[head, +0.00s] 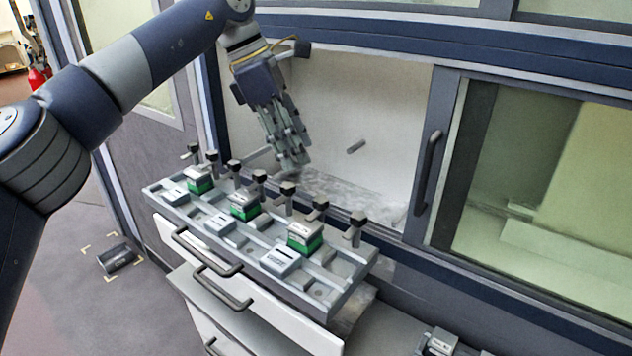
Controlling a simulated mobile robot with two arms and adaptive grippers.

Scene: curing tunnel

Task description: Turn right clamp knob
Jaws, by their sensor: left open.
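A row of several black clamp knobs on short posts stands along the back edge of a grey fixture tray (328,310). The rightmost clamp knob (357,219) is at the tray's right back corner, upright. My left gripper (292,160) hangs fingers-down in front of the pale chamber opening, above and behind the row. It is open and appears empty, up and to the left of the rightmost knob and apart from it. My right gripper is out of view.
Green-and-grey blocks (305,237) and pale grey modules (281,261) sit in the tray. A small grey peg (356,146) shows against the chamber wall. A sliding door with a handle (428,172) is at the right. Drawers with handles (222,288) are below. A dark item (117,257) lies on the floor.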

